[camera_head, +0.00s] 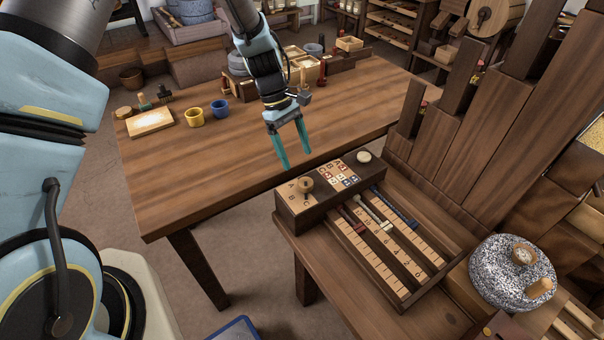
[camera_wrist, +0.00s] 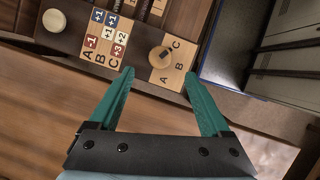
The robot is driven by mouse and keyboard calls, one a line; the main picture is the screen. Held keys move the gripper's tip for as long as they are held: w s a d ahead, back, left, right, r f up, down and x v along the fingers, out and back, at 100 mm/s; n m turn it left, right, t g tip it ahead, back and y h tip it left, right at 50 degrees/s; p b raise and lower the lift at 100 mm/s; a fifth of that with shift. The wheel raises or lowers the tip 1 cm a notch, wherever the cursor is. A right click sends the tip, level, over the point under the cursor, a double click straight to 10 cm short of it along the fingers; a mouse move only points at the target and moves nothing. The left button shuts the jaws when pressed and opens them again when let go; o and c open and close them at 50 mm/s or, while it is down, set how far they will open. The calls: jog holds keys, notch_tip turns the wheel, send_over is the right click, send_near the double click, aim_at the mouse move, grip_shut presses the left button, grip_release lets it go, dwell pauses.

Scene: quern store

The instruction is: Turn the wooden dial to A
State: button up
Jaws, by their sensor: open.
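In the wrist view the dial (camera_wrist: 157,59) shows a dark mark that seems to point towards C. My gripper (camera_head: 294,160) has teal fingers, open and empty, behind and apparently above the dial's end of the box. In the wrist view my gripper (camera_wrist: 158,73) has its fingertips either side of the dial panel, with the dial just beyond them. I see no contact.
Tall wooden slats (camera_head: 470,150) rise to the right. A stone quern (camera_head: 490,280) stands at the front right.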

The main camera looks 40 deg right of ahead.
aim_at(305, 181)
jog(key=p+x, duration=0.2)
jog(key=x, duration=0.6)
grip_shut()
dwell(0.5)
